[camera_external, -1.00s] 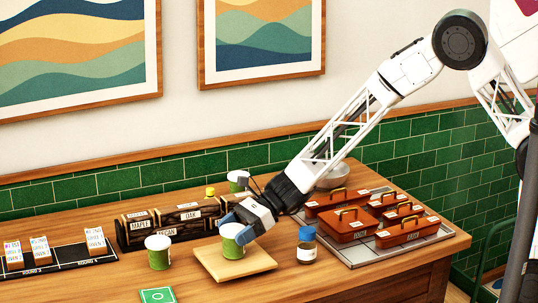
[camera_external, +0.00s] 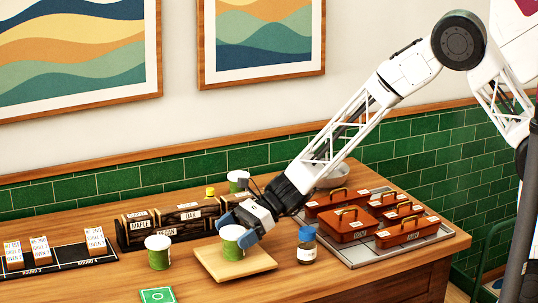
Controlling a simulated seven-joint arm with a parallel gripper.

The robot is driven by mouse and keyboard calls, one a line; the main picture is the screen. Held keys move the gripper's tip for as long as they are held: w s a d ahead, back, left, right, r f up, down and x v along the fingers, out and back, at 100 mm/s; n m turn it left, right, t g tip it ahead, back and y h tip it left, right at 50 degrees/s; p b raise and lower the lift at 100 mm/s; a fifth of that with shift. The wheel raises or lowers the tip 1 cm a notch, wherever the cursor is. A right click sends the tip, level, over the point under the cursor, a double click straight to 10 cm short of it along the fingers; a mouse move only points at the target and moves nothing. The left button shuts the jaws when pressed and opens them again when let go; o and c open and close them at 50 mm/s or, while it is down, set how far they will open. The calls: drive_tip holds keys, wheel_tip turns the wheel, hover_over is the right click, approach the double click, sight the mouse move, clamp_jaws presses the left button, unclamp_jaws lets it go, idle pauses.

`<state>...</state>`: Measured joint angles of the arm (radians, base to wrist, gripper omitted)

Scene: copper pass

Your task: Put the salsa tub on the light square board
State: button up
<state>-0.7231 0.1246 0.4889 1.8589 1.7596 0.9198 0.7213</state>
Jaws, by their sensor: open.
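A green tub with a white top (camera_external: 232,246) stands upright on the light square board (camera_external: 255,263), toward its back left. I cannot read its label, so I cannot tell from it whether this is the salsa tub. My gripper (camera_external: 238,228) is open, low over the board, with its blue-tipped fingers around the upper part of this tub. The fingers hide part of the tub's rim, and I cannot tell whether they touch it. A similar green tub (camera_external: 158,254) stands on the table to the left. Another (camera_external: 238,182) stands farther back, partly hidden.
A jar with a blue lid (camera_external: 307,247) stands close to the board's right. Several brown boxes with handles (camera_external: 350,224) sit on a tray at right. Dark labelled boxes (camera_external: 140,233) stand behind the board. A green card (camera_external: 157,295) lies at the front.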

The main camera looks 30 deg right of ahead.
drive_tip(key=v, duration=1.2)
drive_tip(key=shift+r, duration=0.15)
idle(0.7)
drive_tip(key=s+d+r+n+h, duration=0.2)
drive_tip(key=d+r+n, duration=0.1)
drive_tip(key=d, duration=0.6)
drive_tip(key=s+d+r+n+t+h, duration=0.1)
drive_tip(key=s+d+r+n+h, duration=0.15)
drive_tip(key=d, duration=0.55)
drive_tip(key=s+d+r+n+h, duration=0.1)
drive_tip(key=s+d+r+n, duration=0.2)
drive_tip(key=d, duration=0.6)
drive_tip(key=s+d+r+n+t+h, duration=0.1)
drive_tip(key=s+d+n+h, duration=0.1)
drive_tip(key=s+d, duration=0.3)
drive_tip(key=s+d+n+t+h, duration=0.1)
drive_tip(key=s+d+n+h, duration=0.2)
drive_tip(key=d, duration=0.9)
drive_tip(key=s+d+r+n+t+h, duration=0.1)
drive_tip(key=s+d+n+h, duration=0.1)
drive_tip(key=s+d, duration=0.4)
drive_tip(key=d+h, duration=0.1)
drive_tip(key=d, duration=0.2)
drive_tip(key=shift+s+r+t, duration=0.3)
drive_tip(key=shift+s+t, duration=0.1)
